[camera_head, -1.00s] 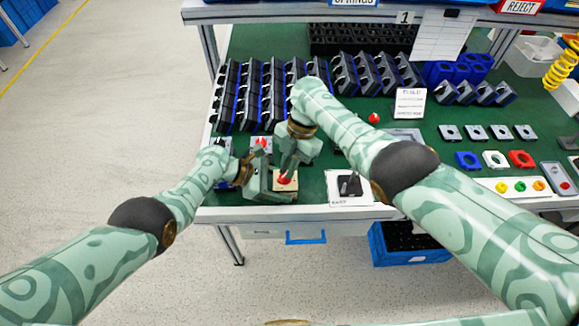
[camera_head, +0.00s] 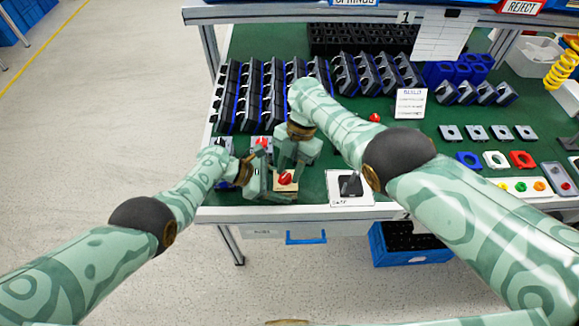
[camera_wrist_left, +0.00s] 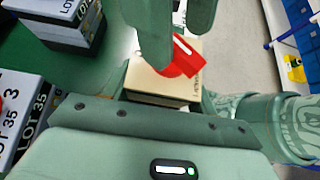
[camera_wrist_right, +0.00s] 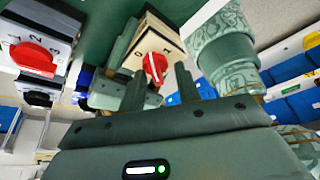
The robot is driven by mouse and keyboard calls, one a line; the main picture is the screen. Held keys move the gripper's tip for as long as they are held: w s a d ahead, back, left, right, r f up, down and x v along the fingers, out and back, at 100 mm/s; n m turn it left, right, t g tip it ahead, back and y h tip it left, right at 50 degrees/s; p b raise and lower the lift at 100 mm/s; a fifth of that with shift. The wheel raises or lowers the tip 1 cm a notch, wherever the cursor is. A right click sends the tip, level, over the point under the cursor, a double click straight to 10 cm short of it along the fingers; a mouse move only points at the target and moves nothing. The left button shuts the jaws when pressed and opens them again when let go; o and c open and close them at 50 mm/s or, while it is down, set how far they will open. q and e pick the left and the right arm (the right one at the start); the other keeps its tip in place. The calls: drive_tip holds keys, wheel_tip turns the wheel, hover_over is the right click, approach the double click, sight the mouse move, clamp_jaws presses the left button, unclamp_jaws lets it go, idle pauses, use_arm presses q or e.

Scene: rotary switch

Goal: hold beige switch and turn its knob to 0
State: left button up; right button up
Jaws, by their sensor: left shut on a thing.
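The beige switch (camera_head: 287,188) with its red knob (camera_head: 285,178) is near the front edge of the green bench in the head view. My left gripper (camera_head: 270,192) is shut on the switch body from the left. In the left wrist view the beige body (camera_wrist_left: 160,86) is between its fingers. My right gripper (camera_head: 292,166) is above the knob, fingers apart and pointing at it. In the right wrist view the red knob (camera_wrist_right: 155,67) shows between and beyond the open fingertips (camera_wrist_right: 160,82).
Another switch with a red knob (camera_head: 262,142) stands just behind, left of my right gripper.

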drive_tip(key=shift+r, duration=0.1)
drive_tip(key=v, duration=1.1)
drive_tip(key=shift+w+r, duration=0.2)
drive_tip(key=shift+r, duration=0.15)
drive_tip(key=shift+d, duration=0.1)
